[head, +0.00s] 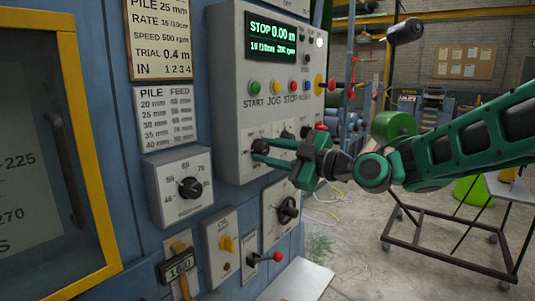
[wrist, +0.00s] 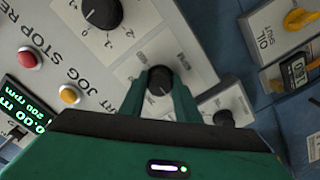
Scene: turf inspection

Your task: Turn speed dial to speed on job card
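The black knob of a dial (wrist: 160,82) on the grey control panel sits between my gripper's two green fingers in the wrist view. My gripper (head: 262,151) reaches in from the right in the head view, its fingertips at this knob. Both fingers appear to press against the knob's sides. The dial's label is partly covered and too small to read. The job card (head: 159,40) at upper left reads SPEED 500 rpm. The green display (head: 270,38) reads STOP 0.00 m; in the wrist view the display (wrist: 24,108) shows 200 rpm.
Below are a boxed dial (head: 190,187), a yellow switch (head: 226,243) and a red-tipped lever (head: 268,258). A wheeled cart (head: 450,226) stands right.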

